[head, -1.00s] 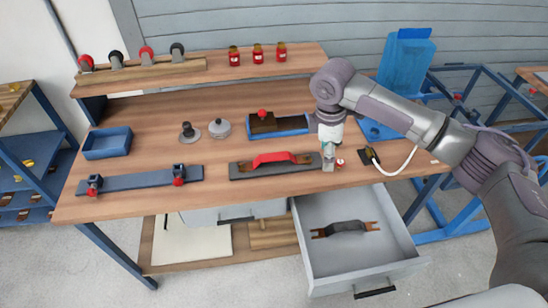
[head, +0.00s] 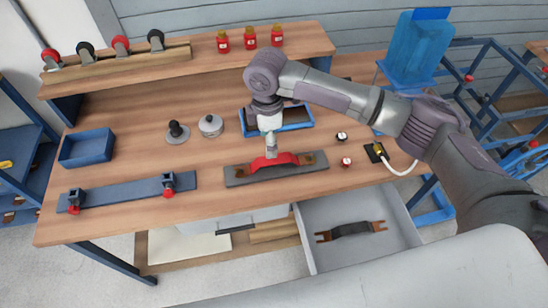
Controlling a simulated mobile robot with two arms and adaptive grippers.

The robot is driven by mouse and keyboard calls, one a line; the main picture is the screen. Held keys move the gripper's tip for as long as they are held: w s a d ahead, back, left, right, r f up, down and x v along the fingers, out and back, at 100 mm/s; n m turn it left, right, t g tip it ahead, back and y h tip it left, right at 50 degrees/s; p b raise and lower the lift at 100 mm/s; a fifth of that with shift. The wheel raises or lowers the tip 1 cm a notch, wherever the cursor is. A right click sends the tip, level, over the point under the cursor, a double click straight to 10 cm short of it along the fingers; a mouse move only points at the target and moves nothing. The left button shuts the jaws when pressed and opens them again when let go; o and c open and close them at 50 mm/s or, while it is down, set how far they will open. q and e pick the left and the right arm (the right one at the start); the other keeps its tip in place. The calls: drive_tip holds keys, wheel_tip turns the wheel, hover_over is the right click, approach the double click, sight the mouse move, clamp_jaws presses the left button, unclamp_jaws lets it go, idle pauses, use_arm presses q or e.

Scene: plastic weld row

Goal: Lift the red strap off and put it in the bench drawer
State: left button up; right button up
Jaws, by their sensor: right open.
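The red strap (head: 285,159) lies on a dark grey bar (head: 240,174) near the front of the bench, arched between brown end pieces. My right gripper (head: 271,154) points down at the strap's left part, with its fingertips at or just above it. It is open; whether the fingers straddle the strap is too small to tell. The bench drawer (head: 309,239) is pulled open below the bench, to the right. A black strap with brown ends (head: 352,230) lies inside it. My left gripper is not in view.
A blue bar with red-knobbed clamps (head: 125,191) and a blue tray (head: 87,148) are on the left. A blue-rimmed tray (head: 296,126) is behind my gripper. A black block with a white cable (head: 375,152) is to the right. The drawer has bare floor around its black strap.

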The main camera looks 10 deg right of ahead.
sight(269, 160)
wheel_tip(269, 160, down, 4)
drive_tip(key=shift+r, duration=0.2)
drive_tip(key=shift+f, duration=0.25)
wheel_tip(269, 160, down, 4)
drive_tip(key=shift+f+p, duration=0.1)
drive_tip(key=shift+p, duration=0.7)
drive_tip(key=shift+f, duration=0.4)
drive_tip(key=shift+c, duration=0.4)
clamp_jaws()
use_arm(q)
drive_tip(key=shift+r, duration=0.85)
